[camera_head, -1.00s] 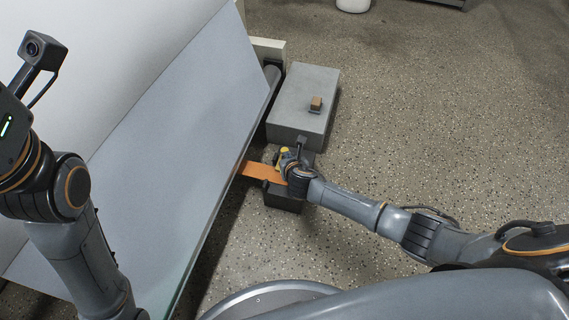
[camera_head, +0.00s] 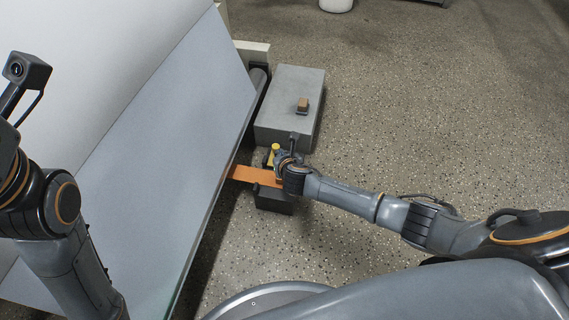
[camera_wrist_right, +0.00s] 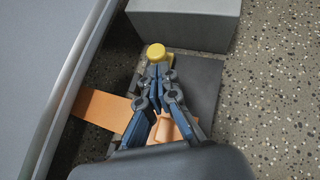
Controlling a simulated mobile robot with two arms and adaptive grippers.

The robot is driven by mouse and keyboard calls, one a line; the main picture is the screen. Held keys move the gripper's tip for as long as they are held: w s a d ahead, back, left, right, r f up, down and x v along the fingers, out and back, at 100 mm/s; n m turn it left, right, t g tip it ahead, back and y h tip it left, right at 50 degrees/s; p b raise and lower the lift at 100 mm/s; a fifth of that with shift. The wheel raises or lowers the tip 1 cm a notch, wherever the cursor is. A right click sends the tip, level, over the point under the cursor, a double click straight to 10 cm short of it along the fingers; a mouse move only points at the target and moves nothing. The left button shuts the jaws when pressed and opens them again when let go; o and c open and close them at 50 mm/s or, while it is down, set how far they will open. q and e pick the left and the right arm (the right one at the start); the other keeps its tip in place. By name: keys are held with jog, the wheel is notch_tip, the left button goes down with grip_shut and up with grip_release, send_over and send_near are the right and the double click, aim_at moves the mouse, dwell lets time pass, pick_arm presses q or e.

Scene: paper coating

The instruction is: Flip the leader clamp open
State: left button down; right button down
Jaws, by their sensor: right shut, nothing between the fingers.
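The leader clamp's yellow knob (camera_head: 275,148) stands beside the far edge of an orange strip (camera_head: 253,175), over a dark block (camera_head: 273,203) on the floor. My right gripper (camera_wrist_right: 157,70) is shut and empty. Its fingertips are right at the near side of the yellow knob (camera_wrist_right: 156,52) in the right wrist view; I cannot tell whether they touch it. The orange strip (camera_wrist_right: 98,110) passes under the fingers, which hide much of the clamp, so its exact angle is unclear. My left arm shows at the left edge of the head view, but its gripper is out of the frame.
A large grey slanted panel (camera_head: 150,170) fills the left, with a dark roller (camera_head: 258,82) at its edge. Speckled floor (camera_head: 420,110) is clear to the right.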

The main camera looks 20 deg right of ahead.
jog(key=d+v, duration=0.1)
jog(key=v, duration=0.8)
jog(key=shift+a, duration=0.5)
